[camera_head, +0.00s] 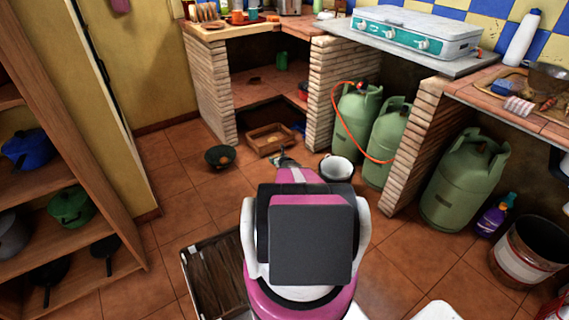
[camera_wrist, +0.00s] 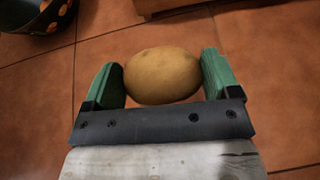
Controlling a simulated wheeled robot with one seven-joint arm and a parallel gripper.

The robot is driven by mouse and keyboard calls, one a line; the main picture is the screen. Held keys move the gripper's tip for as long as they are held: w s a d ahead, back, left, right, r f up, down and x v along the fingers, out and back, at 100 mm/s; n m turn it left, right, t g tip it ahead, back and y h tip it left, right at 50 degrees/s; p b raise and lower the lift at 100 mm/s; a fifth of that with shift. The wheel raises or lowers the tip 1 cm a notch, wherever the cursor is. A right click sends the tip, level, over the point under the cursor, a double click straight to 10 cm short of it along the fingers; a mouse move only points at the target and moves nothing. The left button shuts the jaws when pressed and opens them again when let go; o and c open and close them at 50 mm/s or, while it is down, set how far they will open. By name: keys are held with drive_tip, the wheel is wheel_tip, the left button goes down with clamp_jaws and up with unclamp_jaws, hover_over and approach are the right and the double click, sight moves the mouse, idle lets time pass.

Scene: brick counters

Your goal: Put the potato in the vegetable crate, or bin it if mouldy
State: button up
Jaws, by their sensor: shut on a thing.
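A plain tan potato (camera_wrist: 163,76) sits between the two green fingers of my gripper (camera_wrist: 160,78) in the wrist view. My gripper is shut on it. The side I see looks smooth, with no mould; its underside is hidden. In the head view my gripper (camera_head: 286,160) is low over the floor, just in front of a shallow wooden crate (camera_head: 270,151). I cannot make out the potato there. The crate's near edge shows at the top of the wrist view (camera_wrist: 165,7). A large white-and-red bucket (camera_head: 522,269) stands at the far right; I cannot tell if it is the bin.
A white pot (camera_head: 337,175) is right of my gripper. Green gas bottles (camera_head: 388,145) and brick pillars (camera_head: 409,150) bound the right. Open tiled floor lies to the left.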

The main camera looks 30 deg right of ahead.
drive_tip(key=shift+w+a+r, duration=0.25)
drive_tip(key=shift+a+r, duration=0.1)
drive_tip(key=shift+a, duration=0.25)
drive_tip(key=shift+w+a+r, duration=0.25)
drive_tip(key=shift+a+r, duration=0.1)
drive_tip(key=shift+a, duration=0.2)
drive_tip(key=shift+r, duration=0.1)
